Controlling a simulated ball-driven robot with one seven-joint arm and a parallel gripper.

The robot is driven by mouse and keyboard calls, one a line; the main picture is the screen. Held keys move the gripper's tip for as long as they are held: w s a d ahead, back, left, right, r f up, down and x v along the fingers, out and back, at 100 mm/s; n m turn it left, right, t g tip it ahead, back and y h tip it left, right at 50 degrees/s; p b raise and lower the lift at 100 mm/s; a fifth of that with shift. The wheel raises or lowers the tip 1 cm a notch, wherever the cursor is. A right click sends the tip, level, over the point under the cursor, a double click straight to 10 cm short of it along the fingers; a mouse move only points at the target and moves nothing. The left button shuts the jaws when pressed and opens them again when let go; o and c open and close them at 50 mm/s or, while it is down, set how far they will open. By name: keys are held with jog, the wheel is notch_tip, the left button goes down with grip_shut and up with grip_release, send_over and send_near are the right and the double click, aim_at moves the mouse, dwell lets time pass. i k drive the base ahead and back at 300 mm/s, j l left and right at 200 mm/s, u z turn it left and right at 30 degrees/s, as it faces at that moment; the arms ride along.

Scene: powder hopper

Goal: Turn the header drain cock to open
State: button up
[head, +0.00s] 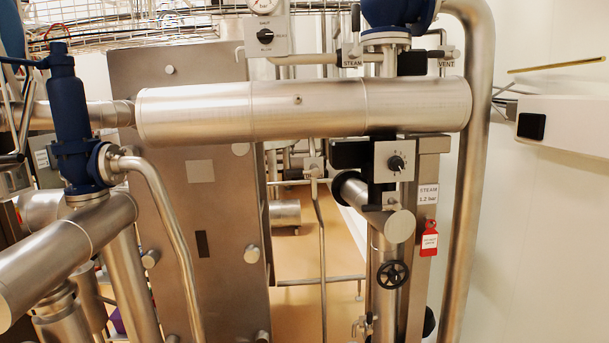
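A large horizontal steel header pipe (300,108) crosses the upper middle of the head view. A vertical steel pipe (383,245) stands below its right part, with a black handwheel (393,275) on it. A small metal cock (362,326) sits low on that pipe's left side, near the bottom edge of the picture. It may be the drain cock; no drain label is readable, and its handle position is too small to tell. Small levered fittings stand above the header by the STEAM tag (352,61) and the VENT tag (447,63). My gripper is not in view.
A blue valve (70,125) and thick pipes fill the left. A steel panel (195,230) stands behind. A knob plate (394,162) and a red tag (429,238) are right of centre. A tall pipe (471,190) and a white box (570,122) stand at right.

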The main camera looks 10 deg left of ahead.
aim_at(314, 170)
jog(key=i+j, duration=0.7)
jog(key=i+j+u, duration=0.15)
jog(key=i+j, duration=0.55)
jog(key=i, duration=0.2)
